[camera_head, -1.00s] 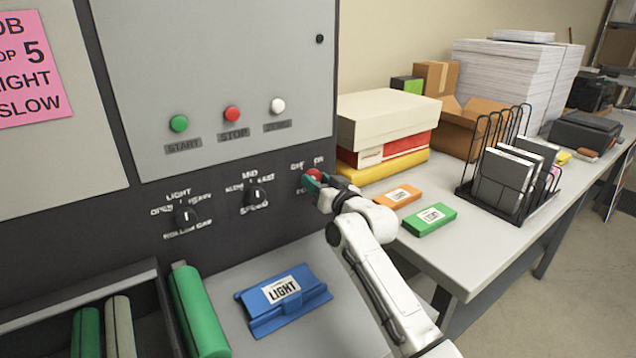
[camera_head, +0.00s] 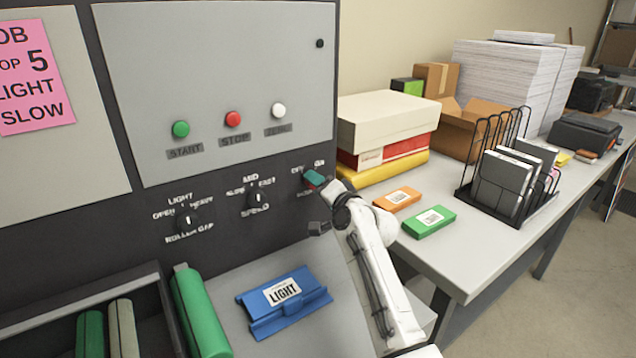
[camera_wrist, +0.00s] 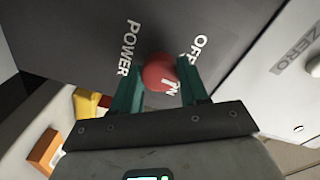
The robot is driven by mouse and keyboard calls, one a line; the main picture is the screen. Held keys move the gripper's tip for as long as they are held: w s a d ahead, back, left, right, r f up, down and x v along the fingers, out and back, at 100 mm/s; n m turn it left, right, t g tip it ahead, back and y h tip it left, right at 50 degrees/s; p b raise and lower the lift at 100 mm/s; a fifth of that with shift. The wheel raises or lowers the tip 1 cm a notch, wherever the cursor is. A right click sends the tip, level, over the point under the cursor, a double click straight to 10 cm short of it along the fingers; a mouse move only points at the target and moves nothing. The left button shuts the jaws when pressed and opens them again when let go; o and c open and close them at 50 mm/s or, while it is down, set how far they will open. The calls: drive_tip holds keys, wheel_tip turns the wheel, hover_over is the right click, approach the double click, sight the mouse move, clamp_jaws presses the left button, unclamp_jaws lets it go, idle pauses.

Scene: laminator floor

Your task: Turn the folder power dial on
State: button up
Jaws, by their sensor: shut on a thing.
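The power dial (camera_wrist: 160,72) is a red round knob on the dark machine panel, seen in the wrist view between two teal fingers. The words OFF and POWER are printed beside it, and an ON label is partly covered by the dial and a finger. My gripper (camera_wrist: 161,84) is shut on the dial, one finger on each side. In the head view my gripper (camera_head: 314,180) is at the right end of the panel's dial row, and it hides the dial. I cannot read the dial's pointer.
Left of it are the speed dial (camera_head: 257,198) and roller gap dial (camera_head: 188,220). Green start (camera_head: 180,129), red stop (camera_head: 232,119) and white zero (camera_head: 278,111) buttons sit above. A blue LIGHT block (camera_head: 284,302) lies below. A table with boxes (camera_head: 388,125) stands right.

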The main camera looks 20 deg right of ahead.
drive_tip(key=shift+d+m+p, duration=0.1)
drive_tip(key=shift+m+p, duration=1.5)
drive_tip(key=shift+m, duration=2.2)
drive_tip(key=o, duration=1.1)
drive_tip(key=shift+c, duration=0.2)
drive_tip(key=v, duration=1)
drive_tip(key=shift+s+d, duration=0.15)
drive_tip(key=shift+s, duration=0.25)
drive_tip(key=shift+f, duration=0.1)
